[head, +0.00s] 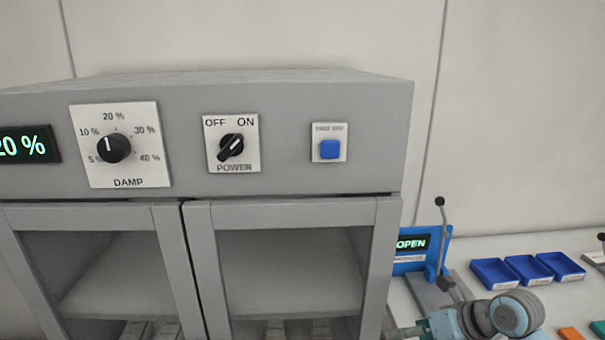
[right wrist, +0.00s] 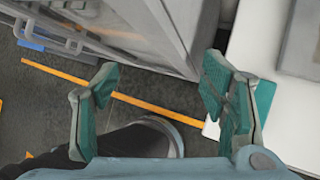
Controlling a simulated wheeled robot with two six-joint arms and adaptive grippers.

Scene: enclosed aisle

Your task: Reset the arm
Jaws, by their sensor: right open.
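My right arm (head: 512,315) shows at the lower right of the head view, beside the cabinet's right side. Its teal-padded right gripper is partly seen at the bottom edge there. In the right wrist view, the right gripper (right wrist: 165,105) is open, its two fingers wide apart with nothing between them. It is above the dark floor, near the cabinet's lower edge and a white surface. My left gripper is in neither view.
A grey cabinet (head: 290,190) fills the left, with a damp dial (head: 113,149), power knob (head: 231,147) and blue button (head: 330,149). On the white counter (head: 490,250) are blue trays (head: 526,269) and an OPEN display (head: 411,244). Orange lines (right wrist: 70,75) mark the floor.

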